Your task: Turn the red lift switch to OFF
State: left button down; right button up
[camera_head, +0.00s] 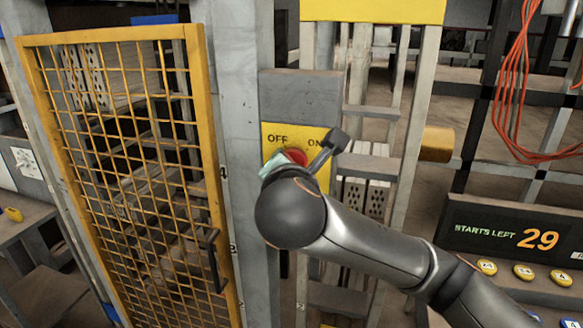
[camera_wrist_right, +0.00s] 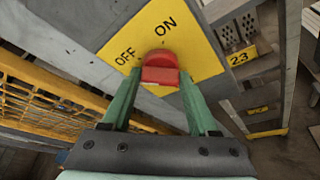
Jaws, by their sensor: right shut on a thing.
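The red lift switch (camera_head: 296,156) sits on a yellow plate (camera_head: 275,131) marked OFF on the left and ON on the right, fixed to a grey post. In the right wrist view the red switch (camera_wrist_right: 160,68) lies between the tips of my right gripper (camera_wrist_right: 159,80), with OFF and ON printed beyond it. The gripper's two green fingers are shut on the switch. In the head view my right gripper (camera_head: 274,164) is at the plate, and my wrist hides part of the switch. I cannot tell which label the switch points to. My left gripper is not in view.
A yellow mesh gate (camera_head: 125,170) with a dark handle (camera_head: 212,262) stands left of the post. Pale uprights and shelves stand to the right. A dark panel (camera_head: 515,238) reads STARTS LEFT 29, with yellow tags below it. Orange cables (camera_head: 515,95) hang at the upper right.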

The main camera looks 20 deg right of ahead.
dwell(0.3)
jog(key=o, duration=1.4)
